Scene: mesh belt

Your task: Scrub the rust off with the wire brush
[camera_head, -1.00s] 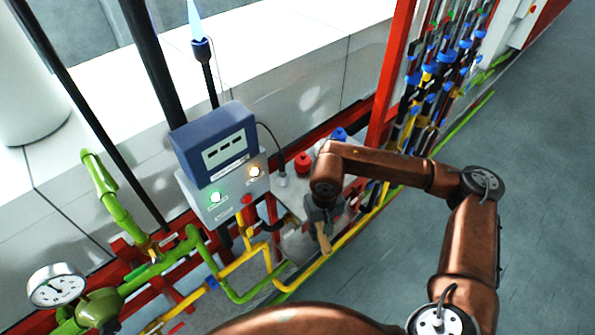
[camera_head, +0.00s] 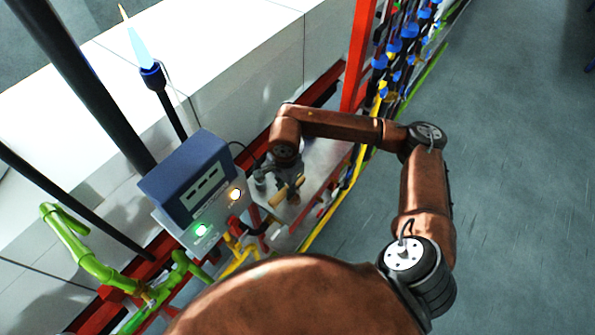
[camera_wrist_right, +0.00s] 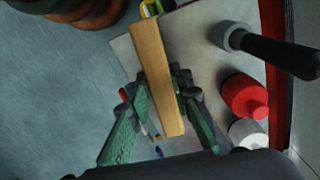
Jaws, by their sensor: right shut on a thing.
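My right gripper (camera_head: 287,181) is shut on the wire brush, whose tan wooden body (camera_head: 280,198) shows just below it in the head view. In the right wrist view the brush's long wooden back (camera_wrist_right: 157,75) lies between the two green fingers of the right gripper (camera_wrist_right: 162,97). The bristles are hidden. Brush and gripper are over a grey metal plate (camera_head: 325,158), which also shows in the wrist view (camera_wrist_right: 190,40). I cannot tell whether the brush touches it. No rust patch can be made out clearly. My left gripper is not in view.
A blue-topped box (camera_head: 190,180) with lit lamps stands left of the gripper. In the wrist view, a red capped item (camera_wrist_right: 245,96), a white one (camera_wrist_right: 248,133) and a black-handled tool (camera_wrist_right: 270,48) are close by on the right. The floor (camera_head: 500,150) is clear.

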